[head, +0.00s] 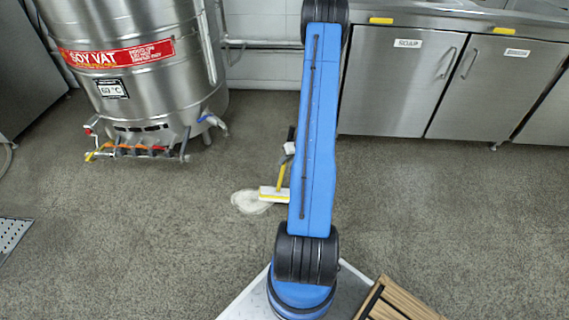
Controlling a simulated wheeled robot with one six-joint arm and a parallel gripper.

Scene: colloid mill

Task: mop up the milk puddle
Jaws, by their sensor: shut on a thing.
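The milk puddle (247,203) is a pale whitish patch on the grey floor, left of my blue arm. A mop with a yellow handle (281,176) and a white head (272,195) stands at the puddle's right side. Its head overlaps the puddle's right edge in this view. My gripper (289,149) shows only in part at the left edge of my arm, shut on the upper part of the mop's handle. My arm hides the rest of the gripper and the right end of the mop head.
The steel soy vat (140,85) stands at the back left, with hoses and valves low at its front. Steel cabinets (400,85) line the back right. A wooden slatted thing (395,300) is at the bottom right. A floor grate (12,236) lies at far left. The floor around the puddle is clear.

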